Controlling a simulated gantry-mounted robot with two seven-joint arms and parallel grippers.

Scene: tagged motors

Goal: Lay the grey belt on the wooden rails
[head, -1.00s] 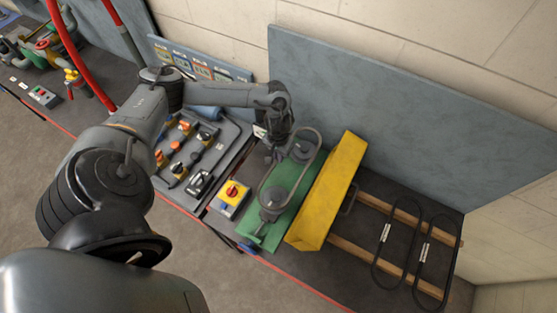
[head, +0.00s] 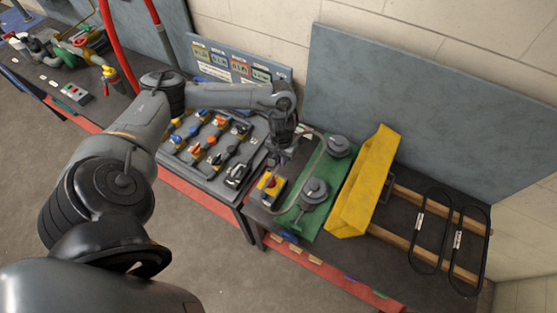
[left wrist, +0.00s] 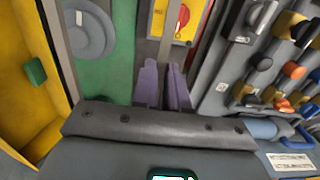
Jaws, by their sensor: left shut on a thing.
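The grey belt (head: 311,168) is a thin loop over the left part of the green plate (head: 335,182). My left gripper (head: 277,157) is shut on one side of it; in the left wrist view the fingers (left wrist: 164,88) close on a grey strand (left wrist: 166,38). The belt seems to hang above the plate, left of the two grey pulleys, the back one (head: 339,146) and the front one (head: 315,190). The wooden rails (head: 396,242) lie at the right, with two black tagged loops (head: 430,230) across them. My right gripper is not in view.
A tall yellow guard (head: 365,180) stands between the green plate and the rails. A yellow box with a red switch (head: 270,186) is just left of the plate. A panel of coloured knobs (head: 205,145) lies further left. A grey board (head: 400,105) stands behind.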

